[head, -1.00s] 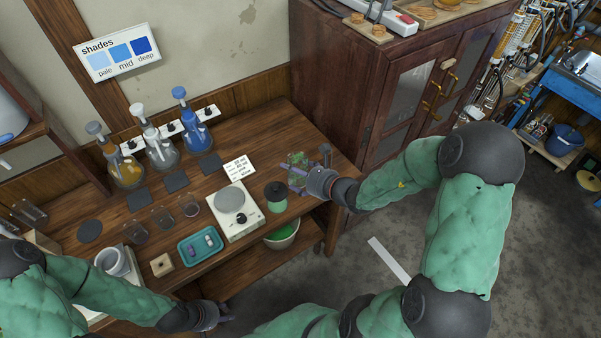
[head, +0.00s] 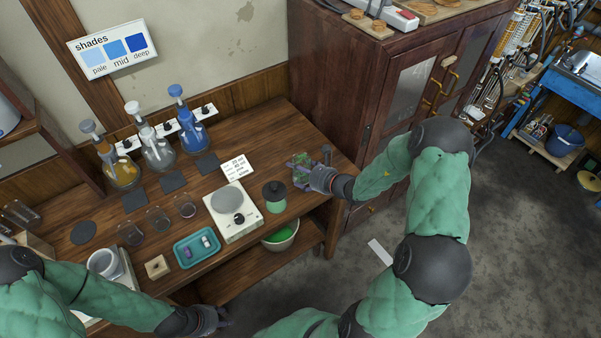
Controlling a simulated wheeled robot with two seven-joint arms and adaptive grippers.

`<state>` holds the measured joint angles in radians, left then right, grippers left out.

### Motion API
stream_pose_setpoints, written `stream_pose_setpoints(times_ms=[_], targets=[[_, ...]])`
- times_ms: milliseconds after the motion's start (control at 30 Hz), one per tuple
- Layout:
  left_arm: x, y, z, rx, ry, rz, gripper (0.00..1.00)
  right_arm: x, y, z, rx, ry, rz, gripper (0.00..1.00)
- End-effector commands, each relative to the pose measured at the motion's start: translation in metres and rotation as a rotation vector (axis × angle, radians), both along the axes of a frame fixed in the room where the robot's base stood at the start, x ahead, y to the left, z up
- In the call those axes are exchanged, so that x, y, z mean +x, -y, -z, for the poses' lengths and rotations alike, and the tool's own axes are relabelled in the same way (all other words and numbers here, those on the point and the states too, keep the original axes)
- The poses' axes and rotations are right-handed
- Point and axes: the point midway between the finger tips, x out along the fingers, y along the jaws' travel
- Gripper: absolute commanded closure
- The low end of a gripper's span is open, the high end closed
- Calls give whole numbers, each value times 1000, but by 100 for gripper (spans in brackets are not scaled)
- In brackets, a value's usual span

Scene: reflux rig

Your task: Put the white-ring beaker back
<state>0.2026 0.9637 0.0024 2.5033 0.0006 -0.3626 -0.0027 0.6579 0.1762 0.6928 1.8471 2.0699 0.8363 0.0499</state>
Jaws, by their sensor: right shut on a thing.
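Three small clear beakers stand in a row on the bench: a left one (head: 130,233), a middle one (head: 158,219) and a right one (head: 185,206). Their ring colours are too small to tell, so I cannot pick out the white-ring beaker. My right gripper (head: 299,164) is low over the right end of the bench, shut on a small greenish thing (head: 301,157). The fingers partly hide it, and I cannot tell whether it is a beaker or touches the bench. My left gripper (head: 215,318) is at the front edge; its fingers are unclear.
A black-lidded green jar (head: 275,198) stands just left of my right gripper, beside a white balance (head: 236,211). A teal tray (head: 197,247) is nearer the front. Flasks (head: 157,150) and dark mats (head: 173,181) line the back. A tall cabinet (head: 340,90) stands behind the bench's right end.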

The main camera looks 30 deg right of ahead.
Motion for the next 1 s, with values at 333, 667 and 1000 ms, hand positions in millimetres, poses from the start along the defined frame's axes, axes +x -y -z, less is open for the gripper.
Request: stream_pose_setpoints(times_ms=[333, 667, 1000], targets=[[0, 0, 2, 0, 0, 0, 60, 0, 0, 4, -1, 2, 1, 58], [0, 0, 3, 0, 0, 0, 60, 0, 0, 5, -1, 1, 1, 0], [0, 0, -1, 0, 0, 0, 60, -4, 3, -1, -1, 1, 4, 0]])
